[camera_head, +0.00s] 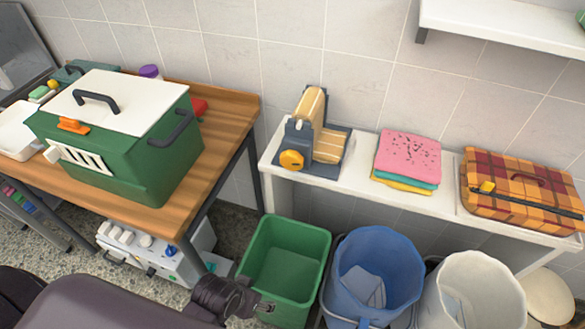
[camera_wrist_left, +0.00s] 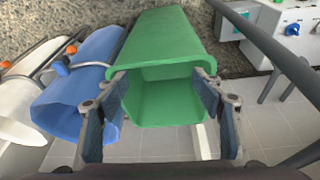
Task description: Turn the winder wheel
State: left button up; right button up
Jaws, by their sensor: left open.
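The winder (camera_head: 318,135) stands on the white bench, with a dark grey base and frame and a cream-yellow striped roll of cloth. Its wheel looks to be the round orange part (camera_head: 291,160) low on its front left. My left gripper (camera_head: 262,306) is at the bottom of the head view, below and in front of the bench, well apart from the winder. In the left wrist view its two fingers (camera_wrist_left: 160,78) are spread and empty, with the green bin behind them. The winder is not in the left wrist view. My right gripper is not in view.
A green bin (camera_head: 253,268), a blue bucket (camera_head: 345,300) and a white bucket (camera_head: 438,308) stand before the white bench (camera_head: 450,203). Folded towels (camera_head: 408,157) and a plaid case (camera_head: 520,205) lie right of the winder. A green kennel (camera_head: 150,178) sits on the wooden table (camera_head: 215,148).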

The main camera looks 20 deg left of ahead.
pick_arm(q)
jog(key=w+d+r+n+t+h, duration=0.45)
jog(key=w+d+r, duration=0.3)
jog(key=r, duration=0.35)
jog(key=w+d+r+n+t+h, duration=0.35)
jog(key=w+d+r+n, duration=0.3)
jog(key=d+r, duration=0.35)
jog(key=w+a+r+n+t+y, duration=0.2)
jog(key=w+r+n+t, duration=0.2)
jog(key=r+n, duration=0.1)
jog(key=n+t+y, duration=0.1)
jog(key=n+y, duration=1.2)
jog(key=n, duration=0.8)
send_near(292, 164)
jog(key=w, duration=0.1)
jog(key=p+x, duration=0.1)
jog(key=x, duration=0.5)
jog(key=shift+w+a, duration=0.15)
jog(key=shift+a, duration=0.1)
jog(key=shift+w+a+p, duration=0.25)
jog(key=shift+w+p, duration=0.05)
jog(key=shift+w, duration=0.35)
jog(key=shift+c, duration=0.5)
